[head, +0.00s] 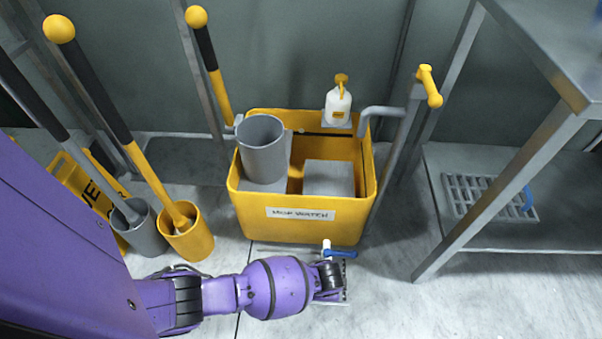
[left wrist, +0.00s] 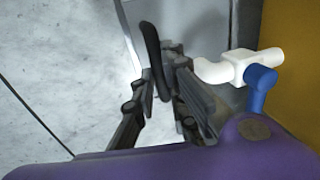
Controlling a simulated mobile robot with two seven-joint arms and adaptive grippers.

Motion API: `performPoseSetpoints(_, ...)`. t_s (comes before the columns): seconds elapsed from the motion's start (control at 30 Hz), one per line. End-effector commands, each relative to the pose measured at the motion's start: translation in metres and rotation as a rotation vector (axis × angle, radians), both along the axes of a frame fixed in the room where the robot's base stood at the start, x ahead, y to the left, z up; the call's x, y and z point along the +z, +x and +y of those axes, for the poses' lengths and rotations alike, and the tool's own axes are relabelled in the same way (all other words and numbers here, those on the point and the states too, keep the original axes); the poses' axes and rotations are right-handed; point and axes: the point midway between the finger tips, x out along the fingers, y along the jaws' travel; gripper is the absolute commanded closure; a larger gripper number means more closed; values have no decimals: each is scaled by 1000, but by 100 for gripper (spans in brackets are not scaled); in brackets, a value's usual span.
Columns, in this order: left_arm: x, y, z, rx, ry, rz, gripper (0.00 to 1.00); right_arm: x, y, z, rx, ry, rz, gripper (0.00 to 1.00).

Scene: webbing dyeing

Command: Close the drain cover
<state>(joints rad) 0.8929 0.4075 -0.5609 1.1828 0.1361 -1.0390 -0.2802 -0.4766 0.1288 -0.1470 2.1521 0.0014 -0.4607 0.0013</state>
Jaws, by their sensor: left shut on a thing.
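My left arm reaches across the floor in front of the yellow mop bucket, and my left gripper (head: 333,279) is low beside the bucket's front. In the left wrist view the gripper (left wrist: 157,84) is shut on a dark curved bar (left wrist: 151,45) that stands up between its fingers. A grey panel (left wrist: 207,30) lies beyond the bar. I cannot tell whether the bar and panel belong to the drain cover; the gripper hides much of that spot. My right gripper is not in view.
A white pipe (left wrist: 240,67) with a blue valve handle (left wrist: 261,82) sticks out close beside my gripper, at the yellow bucket (head: 292,222). A grate (head: 485,196) lies on the lower shelf at right. Mop holders stand at left. The front right floor is clear.

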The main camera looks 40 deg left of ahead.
Motion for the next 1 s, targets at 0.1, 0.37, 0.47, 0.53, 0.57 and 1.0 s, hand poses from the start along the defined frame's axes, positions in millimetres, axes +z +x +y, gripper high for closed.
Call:
performPoseSetpoints(0.1, 0, 7, -15, -3, -3, 0, 100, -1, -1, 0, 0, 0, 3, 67)
performPoseSetpoints(0.37, -1, 11, -23, -2, -6, 0, 100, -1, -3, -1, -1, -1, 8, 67)
performPoseSetpoints(0.47, -1, 12, -24, -2, -6, 0, 100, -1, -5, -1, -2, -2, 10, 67)
performPoseSetpoints(0.53, -1, 12, -24, -3, -8, -1, 100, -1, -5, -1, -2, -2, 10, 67)
performPoseSetpoints(0.57, 0, 12, -24, -3, -8, -1, 100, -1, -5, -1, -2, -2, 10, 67)
performPoseSetpoints(1.0, 0, 13, -22, -1, -3, -2, 70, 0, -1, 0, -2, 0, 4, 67)
